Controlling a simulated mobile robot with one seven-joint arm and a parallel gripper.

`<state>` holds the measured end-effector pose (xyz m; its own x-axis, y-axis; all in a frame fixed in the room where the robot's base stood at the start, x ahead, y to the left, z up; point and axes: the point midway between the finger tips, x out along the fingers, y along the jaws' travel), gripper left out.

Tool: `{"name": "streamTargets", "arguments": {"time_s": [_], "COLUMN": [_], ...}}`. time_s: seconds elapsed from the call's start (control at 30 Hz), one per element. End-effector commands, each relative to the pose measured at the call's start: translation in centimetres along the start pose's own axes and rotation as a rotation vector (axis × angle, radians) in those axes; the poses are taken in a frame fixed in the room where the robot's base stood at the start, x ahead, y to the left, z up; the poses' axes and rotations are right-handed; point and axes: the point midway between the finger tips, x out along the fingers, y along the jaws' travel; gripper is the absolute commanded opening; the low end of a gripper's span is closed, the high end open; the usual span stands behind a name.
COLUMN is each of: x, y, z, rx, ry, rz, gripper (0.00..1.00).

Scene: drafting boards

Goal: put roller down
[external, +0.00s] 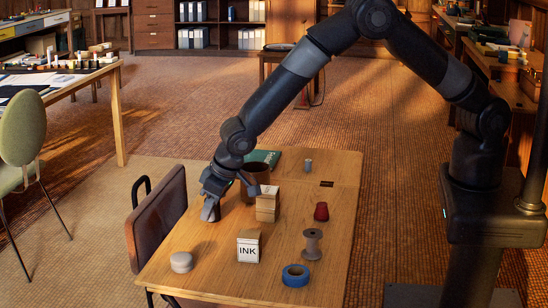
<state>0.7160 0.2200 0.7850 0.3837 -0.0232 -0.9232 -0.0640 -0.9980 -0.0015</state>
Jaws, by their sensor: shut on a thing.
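My gripper (213,194) is low over the far left part of the wooden table, pointing down. It is shut on a small grey piece (209,211), which I take to be the roller. The gripper covers much of it, so its full shape is hard to tell. Its lower end is at or just above the tabletop; I cannot tell if it touches. The wooden table (205,268) has bare wood in front of the gripper.
An INK box (248,247), a grey spool (312,243), blue tape (295,276), a red item (321,211) and a pale round item (181,262) are nearby. A chair (157,220) borders the left edge.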

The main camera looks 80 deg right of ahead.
Motion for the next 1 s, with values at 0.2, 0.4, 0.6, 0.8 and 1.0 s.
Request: {"name": "streamTargets", "arguments": {"time_s": [0.2,0.4,0.6,0.8,1.0], "x": [-3.1,-5.2,-6.1,-6.5,-9.1], "y": [5.5,8.8,10.2,10.4,10.4], "z": [-0.5,-0.7,-0.7,-0.9,-2.0], "rx": [0.008,0.006,0.003,0.002,0.003], "ry": [0.0,0.0,-0.001,0.0,0.003], "rz": [0.003,0.003,0.003,0.002,0.002], "gripper": [0.0,0.0,0.0,0.0,0.0]}}
